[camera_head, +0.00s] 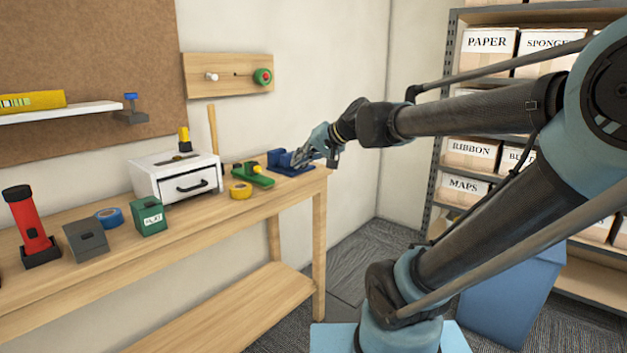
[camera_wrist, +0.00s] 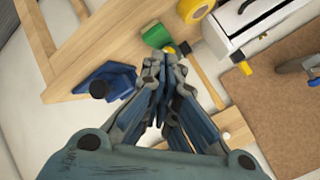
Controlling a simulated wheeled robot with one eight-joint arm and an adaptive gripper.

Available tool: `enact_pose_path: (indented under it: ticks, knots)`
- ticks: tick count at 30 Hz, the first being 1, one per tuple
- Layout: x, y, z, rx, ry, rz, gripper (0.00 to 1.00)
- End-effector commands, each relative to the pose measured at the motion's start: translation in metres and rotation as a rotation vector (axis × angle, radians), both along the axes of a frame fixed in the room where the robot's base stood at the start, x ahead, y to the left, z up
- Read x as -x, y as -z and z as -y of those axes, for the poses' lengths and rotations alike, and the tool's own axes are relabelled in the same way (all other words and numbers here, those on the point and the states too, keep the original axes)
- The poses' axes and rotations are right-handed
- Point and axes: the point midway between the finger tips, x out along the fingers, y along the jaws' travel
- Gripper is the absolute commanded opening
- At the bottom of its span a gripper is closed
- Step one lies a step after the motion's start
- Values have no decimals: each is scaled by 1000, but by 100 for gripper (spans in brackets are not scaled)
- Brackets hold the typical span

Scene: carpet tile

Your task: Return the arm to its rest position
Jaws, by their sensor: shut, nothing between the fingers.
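My gripper (camera_head: 308,156) is at the end of my outstretched arm, near the right end of the wooden workbench (camera_head: 120,262). In the head view it overlaps the blue vise-like tool (camera_head: 290,163), and I cannot tell from that view how far apart they are. In the wrist view my gripper (camera_wrist: 163,68) has its fingers together with nothing between them. The blue tool (camera_wrist: 108,78) shows to the left of the fingers there, apart from them. A green tool (camera_wrist: 156,36) lies just beyond the fingertips.
On the bench are a white drawer box (camera_head: 178,178), yellow tape (camera_head: 240,190), a green box (camera_head: 150,218), blue tape (camera_head: 108,217) and a red flashlight (camera_head: 30,225). A peg rail (camera_head: 228,75) hangs above. Shelves of labelled boxes (camera_head: 468,152) and a blue bin (camera_head: 512,290) stand right.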

Motion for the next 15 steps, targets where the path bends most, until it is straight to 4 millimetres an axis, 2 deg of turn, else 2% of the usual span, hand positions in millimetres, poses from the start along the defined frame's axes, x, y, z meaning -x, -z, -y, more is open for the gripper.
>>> enact_pose_path:
  ticks: [1, 3, 9, 15]
  knots:
    - [13, 22, 19, 62, 3, -17, 0]
    - [31, 52, 44, 154, 2, -47, 0]
    - [88, 131, 120, 413, 21, -162, 0]
    - [145, 192, 189, 632, 65, -299, 0]
